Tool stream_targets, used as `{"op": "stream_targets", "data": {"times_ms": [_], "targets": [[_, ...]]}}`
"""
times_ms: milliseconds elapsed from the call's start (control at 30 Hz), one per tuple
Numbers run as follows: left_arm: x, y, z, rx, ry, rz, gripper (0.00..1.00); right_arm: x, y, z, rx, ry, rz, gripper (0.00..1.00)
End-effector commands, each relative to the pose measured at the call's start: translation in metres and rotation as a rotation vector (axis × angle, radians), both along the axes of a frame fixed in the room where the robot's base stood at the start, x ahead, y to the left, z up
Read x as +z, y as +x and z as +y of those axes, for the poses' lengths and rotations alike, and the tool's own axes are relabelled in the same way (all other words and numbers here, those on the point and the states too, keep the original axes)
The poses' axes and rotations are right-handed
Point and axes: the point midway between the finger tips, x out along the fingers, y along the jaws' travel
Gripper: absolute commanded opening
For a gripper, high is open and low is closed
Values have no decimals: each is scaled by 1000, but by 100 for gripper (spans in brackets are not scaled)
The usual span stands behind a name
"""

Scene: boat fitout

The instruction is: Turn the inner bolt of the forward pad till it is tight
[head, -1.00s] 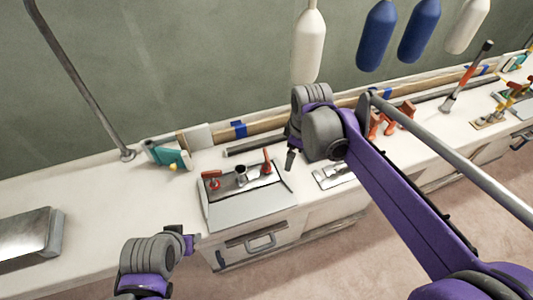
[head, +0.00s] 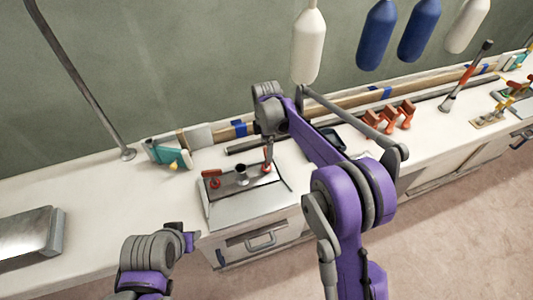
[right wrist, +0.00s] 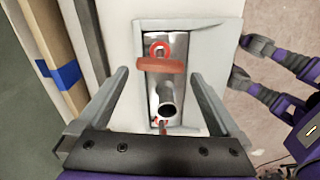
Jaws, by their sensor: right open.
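A metal pad (head: 232,186) sits on a light block at the bench's front edge. It bears a dark upright cylinder (head: 241,176), a left red-handled bolt (head: 212,179) and a right red-handled bolt (head: 267,168). My right gripper (head: 267,156) points down over the right bolt. In the right wrist view its open fingers (right wrist: 160,78) straddle the pad; one red handle (right wrist: 160,65), the cylinder (right wrist: 168,102) and a second red part (right wrist: 160,127) show between them, gripping nothing. I cannot tell which bolt is the inner one. My left gripper (head: 190,241) hangs left of the block; its jaws are unclear.
Orange clamps (head: 397,114) stand farther right on the bench. A teal tool (head: 168,154) lies behind left, and a grey metal box (head: 30,238) stands far left. Wooden battens with blue tape (head: 240,128) run along the wall. Bench between box and pad is clear.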

Motion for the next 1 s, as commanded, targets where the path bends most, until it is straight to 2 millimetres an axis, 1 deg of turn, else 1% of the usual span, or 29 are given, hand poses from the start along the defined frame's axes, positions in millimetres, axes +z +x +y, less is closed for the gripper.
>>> {"op": "stream_targets", "data": {"times_ms": [33, 100, 233, 400, 633, 667, 800, 967, 1000], "targets": [[0, 0, 0, 0, 0, 0, 45, -10, 0, 0, 0, 0, 0, 100], [0, 0, 0, 0, 0, 0, 45, -21, 0, 0, -1, 0, 0, 100], [0, 0, 0, 0, 0, 0, 45, -36, 0, 0, -1, 0, 0, 100], [0, 0, 0, 0, 0, 0, 45, -44, 0, 0, -1, 0, -1, 100], [0, 0, 0, 0, 0, 0, 45, -44, 0, 0, -1, 0, -1, 100], [0, 0, 0, 0, 0, 0, 45, -44, 0, 0, -1, 0, -1, 96], [0, 0, 0, 0, 0, 0, 45, -44, 0, 0, -1, 0, -1, 71], [0, 0, 0, 0, 0, 0, 45, -44, 0, 0, -1, 0, -1, 42], [0, 0, 0, 0, 0, 0, 45, -44, 0, 0, -1, 0, -1, 35]]}}
